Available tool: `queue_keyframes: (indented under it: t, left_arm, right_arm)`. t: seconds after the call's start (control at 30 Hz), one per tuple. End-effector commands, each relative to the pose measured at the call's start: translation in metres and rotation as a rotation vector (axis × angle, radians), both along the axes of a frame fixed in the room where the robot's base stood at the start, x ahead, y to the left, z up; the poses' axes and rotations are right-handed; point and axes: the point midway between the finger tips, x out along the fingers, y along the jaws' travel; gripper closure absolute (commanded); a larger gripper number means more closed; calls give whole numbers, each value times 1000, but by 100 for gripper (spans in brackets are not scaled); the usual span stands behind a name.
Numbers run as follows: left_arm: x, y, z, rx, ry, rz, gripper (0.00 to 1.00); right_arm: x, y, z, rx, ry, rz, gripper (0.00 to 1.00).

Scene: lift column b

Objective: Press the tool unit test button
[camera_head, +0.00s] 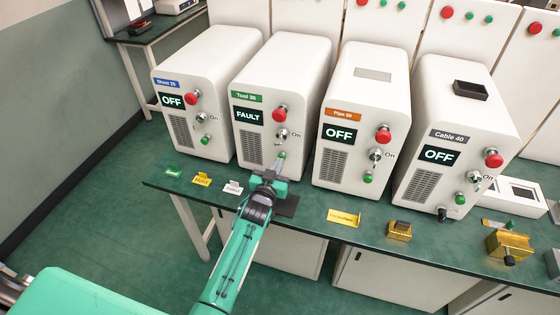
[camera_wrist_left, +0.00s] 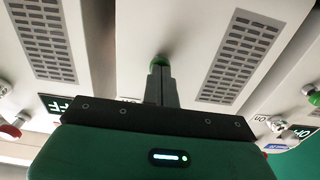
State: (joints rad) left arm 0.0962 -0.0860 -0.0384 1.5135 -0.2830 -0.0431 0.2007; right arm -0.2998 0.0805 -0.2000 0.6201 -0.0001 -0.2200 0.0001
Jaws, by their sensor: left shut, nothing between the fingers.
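The tool unit (camera_head: 263,95) is a white box with a green "Tool 30" label, second from the left on the bench. Its screen (camera_head: 247,116) reads FAULT. A red button (camera_head: 279,114) and a key-like switch (camera_head: 282,134) marked "On" sit on its front. My left gripper (camera_head: 279,166) is shut and empty, low in front of this panel. In the left wrist view, the closed fingertips (camera_wrist_left: 161,84) are at a green button (camera_wrist_left: 157,62) and partly cover it. I cannot tell whether they touch it. My right gripper is in neither view.
Small tags, a yellow plate (camera_head: 343,217) and yellow fixtures (camera_head: 510,244) lie along the green bench's front edge.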

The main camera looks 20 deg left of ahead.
Motion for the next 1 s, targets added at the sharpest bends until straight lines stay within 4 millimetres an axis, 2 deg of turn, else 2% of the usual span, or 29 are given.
queue_keyframes:
  t: [0.43,0.8,1.0]
  left_arm:
    - [0,0,1,0,0,1,100]
    - [-19,1,2,0,0,0,100]
    - [-23,1,0,0,0,0,100]
  right_arm:
    - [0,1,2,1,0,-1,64]
    - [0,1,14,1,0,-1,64]
    - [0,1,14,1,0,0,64]
